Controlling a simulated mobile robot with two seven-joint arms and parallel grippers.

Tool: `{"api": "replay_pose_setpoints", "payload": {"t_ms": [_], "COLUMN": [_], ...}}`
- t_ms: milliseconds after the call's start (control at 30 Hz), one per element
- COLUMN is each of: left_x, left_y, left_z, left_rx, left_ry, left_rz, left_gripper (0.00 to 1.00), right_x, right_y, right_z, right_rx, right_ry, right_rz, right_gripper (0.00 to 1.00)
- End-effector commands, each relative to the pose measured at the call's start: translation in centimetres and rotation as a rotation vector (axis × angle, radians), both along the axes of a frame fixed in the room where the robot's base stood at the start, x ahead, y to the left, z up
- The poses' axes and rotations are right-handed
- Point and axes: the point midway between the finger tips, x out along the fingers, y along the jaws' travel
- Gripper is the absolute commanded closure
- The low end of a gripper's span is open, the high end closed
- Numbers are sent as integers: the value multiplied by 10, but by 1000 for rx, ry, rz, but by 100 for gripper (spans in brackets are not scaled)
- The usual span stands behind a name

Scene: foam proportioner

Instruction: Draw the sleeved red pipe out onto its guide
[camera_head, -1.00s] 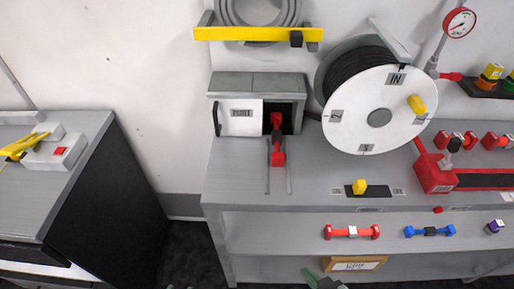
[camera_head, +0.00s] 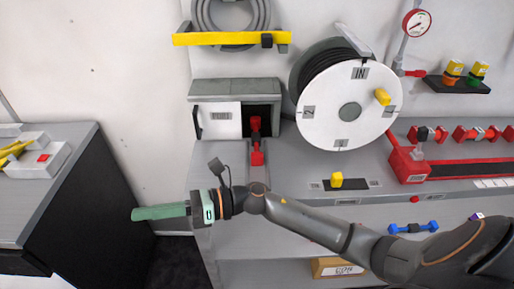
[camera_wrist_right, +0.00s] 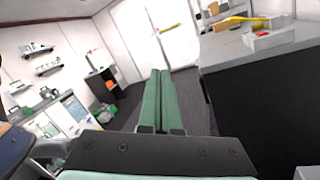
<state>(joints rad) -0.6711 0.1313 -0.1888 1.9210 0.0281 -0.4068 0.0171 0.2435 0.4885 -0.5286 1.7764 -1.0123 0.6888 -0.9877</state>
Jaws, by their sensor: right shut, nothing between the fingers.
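The sleeved red pipe (camera_head: 256,140) has red ends and a dark sleeve in its middle. It sticks forward out of the open right part of the grey cabinet (camera_head: 235,87), whose white door (camera_head: 220,121) stands slid to the left. The guide (camera_head: 258,175) is the slotted strip on the bench in front, partly hidden by my right arm. My right gripper (camera_head: 136,214) has green fingers, shut and empty, and points left past the bench's left edge. In the right wrist view its fingers (camera_wrist_right: 155,90) lie together. My left gripper is not in view.
A white reel (camera_head: 350,110) with a yellow handle stands right of the cabinet. A yellow block (camera_head: 337,180) sits on the bench front. A red unit (camera_head: 408,165) is further right. A dark-sided cabinet (camera_head: 95,200) stands left across a gap.

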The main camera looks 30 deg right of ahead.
Motion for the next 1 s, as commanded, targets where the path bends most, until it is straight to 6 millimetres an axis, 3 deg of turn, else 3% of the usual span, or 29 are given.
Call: {"api": "replay_pose_setpoints", "payload": {"t_ms": [33, 167, 267, 400, 467, 600, 700, 833, 1000], "left_x": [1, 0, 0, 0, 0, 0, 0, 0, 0], "left_y": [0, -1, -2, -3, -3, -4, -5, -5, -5], "left_z": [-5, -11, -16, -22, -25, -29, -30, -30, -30], "left_rx": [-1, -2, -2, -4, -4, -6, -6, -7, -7], "left_ry": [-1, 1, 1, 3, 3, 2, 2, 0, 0], "left_rz": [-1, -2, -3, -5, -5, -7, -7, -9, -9], "left_gripper": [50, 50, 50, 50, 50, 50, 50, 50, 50], "right_x": [0, 1, 15, 49, 63, 84, 88, 88, 92], "right_y": [1, -14, -49, -128, -168, -253, -294, -320, -326], "right_z": [-4, -27, -47, -55, -49, -19, 2, 17, 4], "right_rx": [-140, -510, -803, -1222, -1392, -1706, -1841, -1916, -1924], "right_ry": [-174, -595, -868, -1139, -1202, -1231, -1195, -1158, -1149], "right_rz": [68, 265, 429, 688, 803, 1040, 1157, 1233, 1247], "right_gripper": [100, 100, 100, 100, 100, 100, 100, 100, 100]}}
